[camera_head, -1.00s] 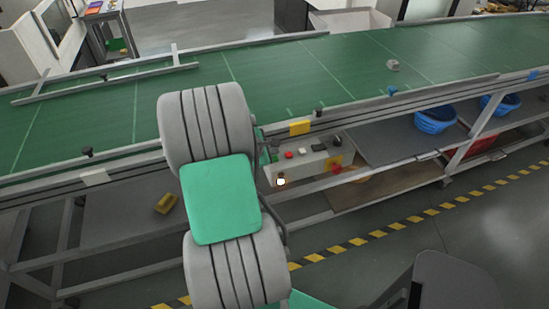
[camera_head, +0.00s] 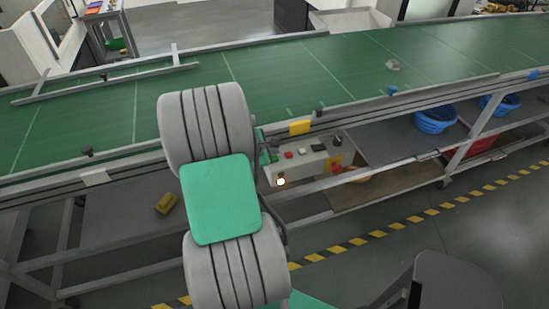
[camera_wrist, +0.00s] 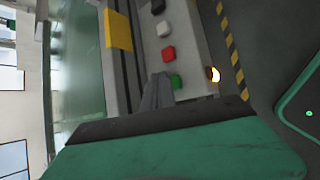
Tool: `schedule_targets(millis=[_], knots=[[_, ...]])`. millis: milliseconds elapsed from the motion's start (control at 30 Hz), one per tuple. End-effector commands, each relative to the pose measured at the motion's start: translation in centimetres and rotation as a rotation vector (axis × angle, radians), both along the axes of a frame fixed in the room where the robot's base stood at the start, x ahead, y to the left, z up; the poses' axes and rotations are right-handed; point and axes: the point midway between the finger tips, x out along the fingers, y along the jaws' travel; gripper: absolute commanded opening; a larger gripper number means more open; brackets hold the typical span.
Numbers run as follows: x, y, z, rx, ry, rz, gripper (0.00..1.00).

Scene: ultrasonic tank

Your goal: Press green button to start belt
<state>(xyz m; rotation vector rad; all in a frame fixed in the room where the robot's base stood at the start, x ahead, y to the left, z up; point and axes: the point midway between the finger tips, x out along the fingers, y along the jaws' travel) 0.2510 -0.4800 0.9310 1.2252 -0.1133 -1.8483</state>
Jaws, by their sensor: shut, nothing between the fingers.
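The green button (camera_wrist: 176,81) shows in the wrist view at the end of a row on a pale control box. My gripper (camera_wrist: 160,78) is shut and empty, its grey fingertips just left of the green button in the picture. The button's face is in view; whether the fingers touch it I cannot tell. In the head view the control box (camera_head: 284,174) hangs at the near side of the belt frame. My arm hides most of my gripper there.
The row also holds a red button (camera_wrist: 168,53), a white button (camera_wrist: 163,28) and a black one (camera_wrist: 158,6). A yellow plate (camera_wrist: 117,29) is on the frame beside the box.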

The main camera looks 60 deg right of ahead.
Motion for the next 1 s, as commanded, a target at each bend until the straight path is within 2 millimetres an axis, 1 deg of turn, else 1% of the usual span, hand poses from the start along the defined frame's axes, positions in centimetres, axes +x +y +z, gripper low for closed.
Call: schedule_targets(millis=[167,500,1000], knots=[[0.0,0.0,-0.8,0.001,0.001,0.0,0.0],[0.0,0.0,-0.8,0.0,0.0,0.0,0.0],[0.0,0.0,-1.4,0.001,0.0,-0.001,0.0]])
